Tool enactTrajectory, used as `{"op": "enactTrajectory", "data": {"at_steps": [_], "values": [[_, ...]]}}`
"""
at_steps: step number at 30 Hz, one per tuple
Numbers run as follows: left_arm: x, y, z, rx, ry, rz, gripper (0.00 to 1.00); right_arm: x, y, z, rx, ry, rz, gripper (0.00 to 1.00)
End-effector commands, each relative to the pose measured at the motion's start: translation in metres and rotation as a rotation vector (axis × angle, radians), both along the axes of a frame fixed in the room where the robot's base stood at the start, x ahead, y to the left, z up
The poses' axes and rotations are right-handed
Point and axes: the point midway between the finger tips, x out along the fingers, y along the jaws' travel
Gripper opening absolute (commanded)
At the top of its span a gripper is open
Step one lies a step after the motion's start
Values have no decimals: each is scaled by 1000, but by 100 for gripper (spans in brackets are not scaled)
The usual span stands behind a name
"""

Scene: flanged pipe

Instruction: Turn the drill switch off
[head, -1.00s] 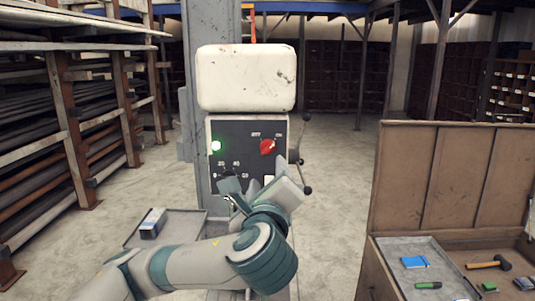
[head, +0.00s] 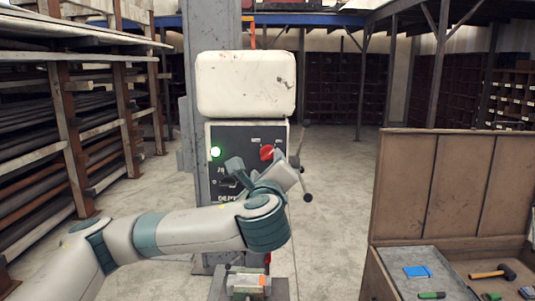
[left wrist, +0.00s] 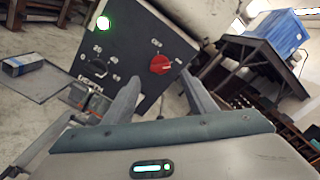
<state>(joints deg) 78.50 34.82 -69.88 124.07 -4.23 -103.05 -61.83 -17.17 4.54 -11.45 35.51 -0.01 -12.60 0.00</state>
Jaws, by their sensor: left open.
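The drill's control panel (head: 228,140) sits below a white drill head (head: 246,84). The red switch (head: 267,152) is on the panel's upper right and appears tilted toward the right-hand label; it also shows in the left wrist view (left wrist: 160,64). A green lamp (head: 215,152) glows on the panel's left. My left gripper (head: 266,164) is open in front of the panel, just below the switch. In the left wrist view, the empty fingers (left wrist: 160,78) stand either side of and short of the switch. My right gripper is in neither view.
A black dial (left wrist: 98,68) is left of the switch. The drill's lever handles (head: 306,185) stick out to the panel's right. A vise (head: 248,284) is below my arm. An open tool chest (head: 430,190) stands right, metal shelving (head: 80,130) left.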

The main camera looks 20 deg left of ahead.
Motion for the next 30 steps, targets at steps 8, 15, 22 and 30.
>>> {"op": "enactTrajectory", "data": {"at_steps": [8, 15, 22, 30], "values": [[45, 15, 4, 1, 0, 4, 52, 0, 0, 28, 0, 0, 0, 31], [65, 19, 1, 0, -1, 1, 52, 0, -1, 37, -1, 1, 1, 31], [68, 20, 0, 0, -1, 1, 52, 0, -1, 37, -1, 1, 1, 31], [68, 20, 0, 0, -1, 1, 20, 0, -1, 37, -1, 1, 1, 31]]}}
